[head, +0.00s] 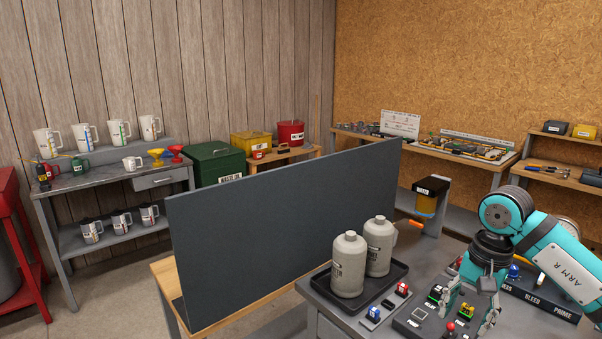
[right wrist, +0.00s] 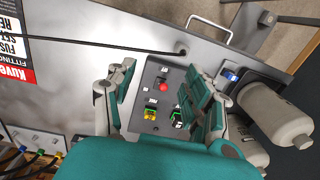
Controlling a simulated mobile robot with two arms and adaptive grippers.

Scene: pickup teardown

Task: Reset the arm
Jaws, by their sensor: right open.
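My right arm (head: 555,255), teal and labelled "ARM R", comes in from the right in the head view. Its gripper (head: 468,312) points down over a grey control panel (head: 418,319) on the bench. In the right wrist view the gripper (right wrist: 160,100) has its fingers spread apart, with nothing between them. Between and beyond the fingers, the panel (right wrist: 152,125) shows a red button (right wrist: 163,87) and small green and yellow switches (right wrist: 178,115). The red button (head: 450,326) also shows in the head view, close to the gripper. My left gripper is not in view.
Two grey bottles (head: 348,265) stand in a black tray (head: 398,273) left of the panel. Small blue (head: 373,313) and red (head: 402,289) switches sit nearby. A black "BLEED PRIME" strip (head: 545,303) lies right of the gripper. A tall dark divider (head: 285,235) stands behind the tray.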

